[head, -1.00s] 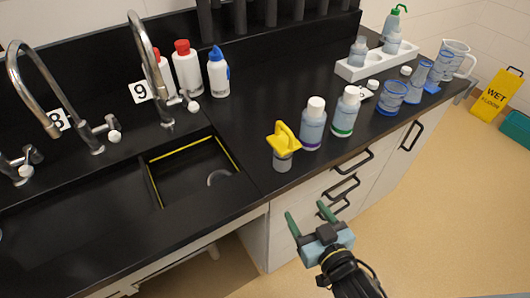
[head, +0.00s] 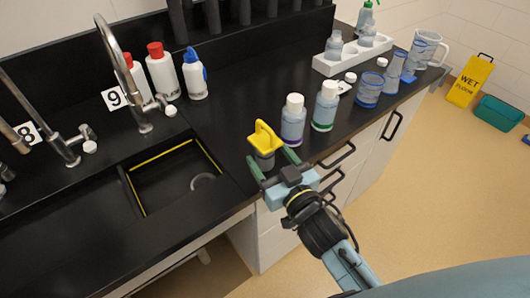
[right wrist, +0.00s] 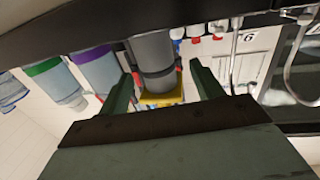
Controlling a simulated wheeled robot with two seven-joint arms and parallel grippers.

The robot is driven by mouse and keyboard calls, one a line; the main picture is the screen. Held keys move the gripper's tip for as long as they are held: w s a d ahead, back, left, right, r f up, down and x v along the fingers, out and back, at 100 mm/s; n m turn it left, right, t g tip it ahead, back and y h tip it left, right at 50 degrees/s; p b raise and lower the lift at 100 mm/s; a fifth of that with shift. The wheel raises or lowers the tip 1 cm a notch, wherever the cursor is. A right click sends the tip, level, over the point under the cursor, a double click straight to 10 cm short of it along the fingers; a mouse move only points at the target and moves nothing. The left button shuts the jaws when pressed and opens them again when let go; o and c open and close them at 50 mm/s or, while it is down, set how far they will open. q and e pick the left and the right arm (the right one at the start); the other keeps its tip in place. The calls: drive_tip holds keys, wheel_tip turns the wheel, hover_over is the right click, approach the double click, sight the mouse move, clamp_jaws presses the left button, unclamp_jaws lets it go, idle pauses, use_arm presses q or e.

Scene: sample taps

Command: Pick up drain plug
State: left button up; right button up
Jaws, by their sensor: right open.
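The drain plug (head: 264,139) has a yellow handle on top of a grey round body. It stands upright on the black counter near the front edge, right of the sink. My right gripper (head: 271,161) is open, its two green fingers pointing at the plug. In the right wrist view, the plug's grey body (right wrist: 154,55) shows between the open fingers (right wrist: 161,70), with the yellow handle (right wrist: 163,97) below it in the picture. I cannot tell whether the fingers touch it. My left gripper is not in view.
Two capped bottles, one purple-banded (head: 293,120) and one green-banded (head: 325,106), stand close right of the plug. The sink basin (head: 165,185) opens to its left. Red-capped (head: 162,72) and blue-capped (head: 196,75) bottles stand behind. The middle counter (head: 235,105) is clear.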

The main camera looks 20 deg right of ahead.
drive_tip(key=shift+w+a+f, duration=0.1)
drive_tip(key=shift+w+a, duration=0.1)
drive_tip(key=shift+w, duration=1.1)
drive_tip(key=shift+w+a+f, duration=0.1)
drive_tip(key=shift+w+a, duration=0.1)
drive_tip(key=shift+w, duration=1.1)
drive_tip(key=shift+r, duration=0.1)
drive_tip(key=c, duration=1.2)
wheel_tip(320, 180, up, 9)
drive_tip(key=p, duration=0.2)
drive_tip(key=shift+s+d+p, duration=0.1)
drive_tip(key=shift+p, duration=0.25)
drive_tip(key=shift+c, duration=0.2)
drive_tip(key=s+d+m+h, duration=0.2)
drive_tip(key=s+d+h, duration=0.1)
drive_tip(key=s+d, duration=0.3)
drive_tip(key=n+y, duration=0.2)
drive_tip(key=y, duration=0.1)
hover_over(261, 145)
drive_tip(key=w+d, duration=0.2)
drive_tip(key=w, duration=0.1)
drive_tip(key=shift+a+r, duration=0.2)
drive_tip(key=shift+r, duration=0.25)
drive_tip(key=shift+w+a, duration=0.1)
drive_tip(key=shift+a, duration=0.25)
